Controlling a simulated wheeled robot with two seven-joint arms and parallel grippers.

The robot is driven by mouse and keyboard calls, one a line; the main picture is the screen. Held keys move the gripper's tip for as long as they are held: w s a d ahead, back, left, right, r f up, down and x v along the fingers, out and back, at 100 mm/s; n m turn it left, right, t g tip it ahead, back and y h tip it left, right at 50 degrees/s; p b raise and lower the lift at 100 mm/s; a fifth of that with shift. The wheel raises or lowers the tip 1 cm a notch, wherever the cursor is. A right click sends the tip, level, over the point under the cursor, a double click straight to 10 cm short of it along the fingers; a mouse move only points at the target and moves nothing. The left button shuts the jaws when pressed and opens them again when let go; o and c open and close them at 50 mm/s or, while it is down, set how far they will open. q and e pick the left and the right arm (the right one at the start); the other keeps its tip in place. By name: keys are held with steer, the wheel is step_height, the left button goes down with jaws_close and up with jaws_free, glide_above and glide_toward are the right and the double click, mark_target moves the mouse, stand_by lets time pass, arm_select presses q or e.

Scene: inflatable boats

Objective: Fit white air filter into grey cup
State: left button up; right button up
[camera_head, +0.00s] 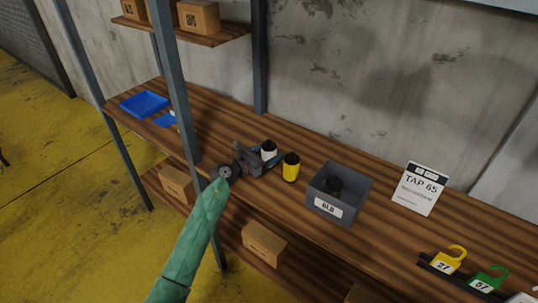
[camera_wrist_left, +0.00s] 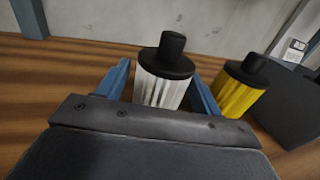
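The white air filter (camera_head: 269,149) has a black cap and stands upright on the wooden shelf. It also shows in the left wrist view (camera_wrist_left: 163,88). My left gripper (camera_head: 262,163) is at the filter, with its blue fingers on either side of it. Narrow gaps seem to show between fingers and filter, so it looks open around it. I see no other grey container that could be the cup. My right gripper is out of view.
A yellow filter (camera_head: 291,168) with a black cap stands close to the right of the white one, between it and the box. A sign (camera_head: 419,188) and coloured padlocks (camera_head: 448,261) are farther right. A grey post (camera_head: 178,95) rises left of my gripper. A blue tray (camera_head: 144,104) lies far left.

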mark_target(269, 140)
arm_select(q)
steer(key=c, duration=0.9)
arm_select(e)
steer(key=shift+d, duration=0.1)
